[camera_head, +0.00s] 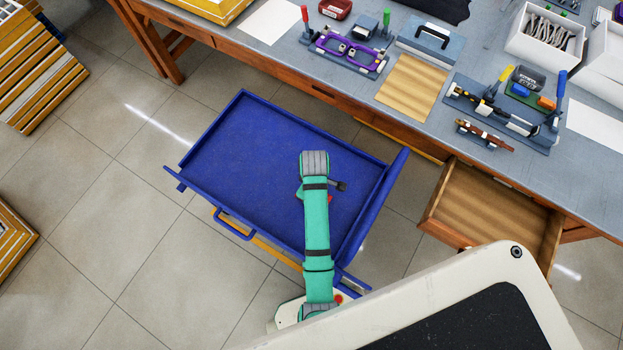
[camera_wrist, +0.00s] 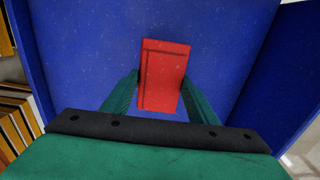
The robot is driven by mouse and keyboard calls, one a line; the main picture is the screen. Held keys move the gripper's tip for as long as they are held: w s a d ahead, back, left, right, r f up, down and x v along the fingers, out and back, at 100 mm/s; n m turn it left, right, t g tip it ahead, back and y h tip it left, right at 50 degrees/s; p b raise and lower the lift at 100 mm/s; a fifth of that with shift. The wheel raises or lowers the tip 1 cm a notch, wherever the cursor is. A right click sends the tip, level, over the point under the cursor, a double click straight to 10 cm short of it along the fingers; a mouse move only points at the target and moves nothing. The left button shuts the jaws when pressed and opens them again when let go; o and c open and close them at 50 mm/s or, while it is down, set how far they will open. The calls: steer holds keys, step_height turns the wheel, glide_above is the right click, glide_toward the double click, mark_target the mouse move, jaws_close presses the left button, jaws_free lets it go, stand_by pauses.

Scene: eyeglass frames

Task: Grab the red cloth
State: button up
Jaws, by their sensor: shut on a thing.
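The red cloth (camera_wrist: 163,75) is a folded rectangle over the blue cart tray in the wrist view. My gripper (camera_wrist: 160,90) has its two green fingers on either side of the cloth, shut on it near its lower part. In the head view, my arm reaches over the blue cart (camera_head: 240,150), and my gripper (camera_head: 328,200) is mostly hidden under the arm. Only a small red bit of the cloth (camera_head: 331,199) shows beside the arm there. I cannot tell whether the cloth is lifted off the tray.
The cart has raised side walls. A workbench (camera_head: 400,25) with eyeglass frames (camera_head: 350,52) and tools runs along the back. An open, empty wooden drawer (camera_head: 490,205) juts out to the cart's right. Stacked boxes (camera_head: 35,70) stand at left. The cart's left part is bare.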

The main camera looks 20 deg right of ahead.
steer(key=s+r, duration=0.1)
steer(key=s+d+r, duration=0.1)
steer(key=s+r, duration=0.1)
steer(key=r, duration=0.1)
steer(key=shift+s+d, duration=0.1)
steer(key=shift+d, duration=0.2)
steer(key=s+d+r, duration=0.4)
steer(key=s, duration=0.4)
steer(key=shift+s+r, duration=0.35)
steer(key=shift+s, duration=0.05)
steer(key=shift+d, duration=0.1)
